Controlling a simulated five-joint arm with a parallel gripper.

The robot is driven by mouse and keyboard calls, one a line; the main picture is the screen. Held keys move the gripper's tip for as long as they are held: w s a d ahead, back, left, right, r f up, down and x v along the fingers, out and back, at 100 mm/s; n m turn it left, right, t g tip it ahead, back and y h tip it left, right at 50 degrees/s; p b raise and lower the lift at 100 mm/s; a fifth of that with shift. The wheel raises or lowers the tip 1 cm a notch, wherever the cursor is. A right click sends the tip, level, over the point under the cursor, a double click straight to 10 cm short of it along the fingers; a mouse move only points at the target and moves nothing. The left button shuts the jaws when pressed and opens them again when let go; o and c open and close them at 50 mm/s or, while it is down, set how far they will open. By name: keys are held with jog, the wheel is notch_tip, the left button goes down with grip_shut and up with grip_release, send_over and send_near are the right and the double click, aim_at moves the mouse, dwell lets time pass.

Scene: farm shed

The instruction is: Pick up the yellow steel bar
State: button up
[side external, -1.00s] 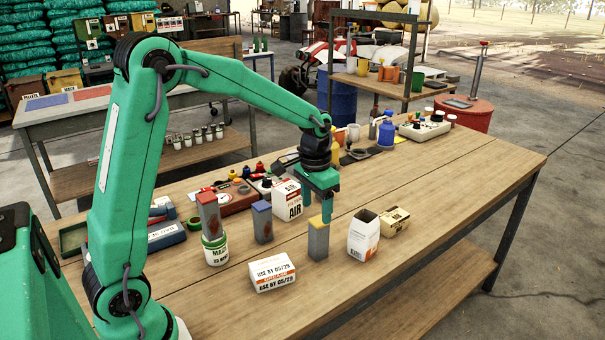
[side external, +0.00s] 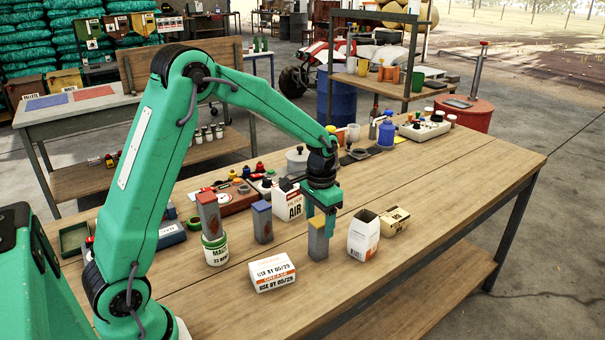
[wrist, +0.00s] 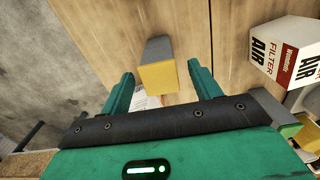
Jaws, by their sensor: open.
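The yellow steel bar (side external: 318,243) stands upright on the wooden bench, a grey block with a yellow top. In the side view its top is partly hidden by my gripper (side external: 321,212). In the wrist view the bar's yellow end (wrist: 157,77) shows between the two green fingers of my open gripper (wrist: 161,80). There is a visible gap on each side, and the right finger looks nearer to the bar. The fingers reach down around the bar's top; I cannot tell how deep.
A blue-topped bar (side external: 262,224) and a red-topped bar on a can (side external: 210,218) stand to the left. A white box (side external: 272,273) lies in front, an open carton (side external: 363,238) stands right, and a filter box (side external: 288,200) stands behind.

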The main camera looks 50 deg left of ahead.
aim_at(319, 235)
jog(key=shift+f, duration=0.1)
jog(key=shift+f, duration=2.5)
jog(key=c, duration=1.2)
jog(key=shift+c, duration=0.2)
jog(key=shift+r, duration=0.1)
